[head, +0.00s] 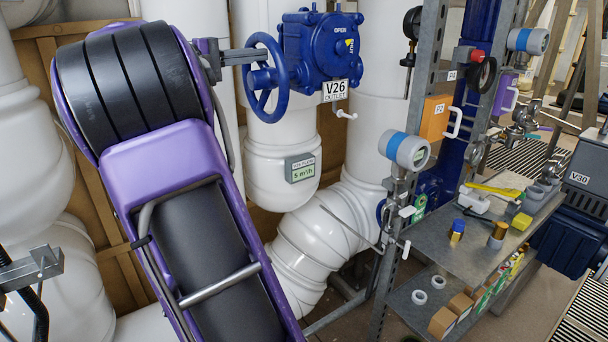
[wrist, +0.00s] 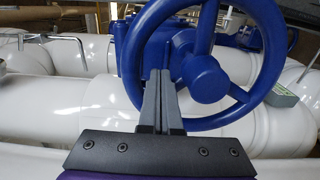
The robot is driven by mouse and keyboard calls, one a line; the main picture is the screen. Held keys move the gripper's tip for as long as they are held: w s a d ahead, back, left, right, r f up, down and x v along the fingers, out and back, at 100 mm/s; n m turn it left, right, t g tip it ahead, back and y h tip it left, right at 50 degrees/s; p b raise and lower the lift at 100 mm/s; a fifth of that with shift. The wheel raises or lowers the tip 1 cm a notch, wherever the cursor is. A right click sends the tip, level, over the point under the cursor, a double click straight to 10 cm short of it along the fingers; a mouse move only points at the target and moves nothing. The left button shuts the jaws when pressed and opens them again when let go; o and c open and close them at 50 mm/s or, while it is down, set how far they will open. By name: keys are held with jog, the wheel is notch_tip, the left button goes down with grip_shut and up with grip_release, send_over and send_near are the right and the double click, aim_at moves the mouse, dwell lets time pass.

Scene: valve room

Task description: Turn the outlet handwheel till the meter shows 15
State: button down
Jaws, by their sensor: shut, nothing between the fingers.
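The blue outlet handwheel (head: 264,79) sits on the left of a blue gearbox (head: 318,50) labelled V26 OUTLET. In the wrist view the handwheel (wrist: 205,80) fills the upper right, with its hub, spokes and rim visible. My gripper (head: 259,55) reaches in from the left at the wheel's upper part. In the wrist view my gripper (wrist: 158,76) has its fingers together, with nothing between them, overlapping the wheel's left side. I cannot tell whether they touch the rim or a spoke. The meter (head: 302,168) on the white pipe below reads 5 m³/h.
White pipes (head: 310,235) surround the valve. A grey metal shelf (head: 455,245) with loose parts stands at the right. A round blue and grey gauge (head: 405,150) and an orange box (head: 434,118) are on the rack post. A V30 unit (head: 583,180) is at the far right.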

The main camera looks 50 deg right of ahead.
jog(key=shift+w+d+f, duration=0.15)
jog(key=shift+w+f, duration=0.1)
jog(key=shift+w, duration=0.2)
jog(key=shift+s+a+r+b, duration=0.1)
jog(key=shift+s+a+b, duration=0.05)
jog(key=shift+s+b, duration=0.4)
jog(key=shift+s+a+r+b, duration=0.15)
jog(key=shift+s+b, duration=0.2)
jog(key=shift+s, duration=0.25)
jog(key=p+v, duration=0.1)
jog(key=v, duration=1.1)
jog(key=shift+w, duration=0.1)
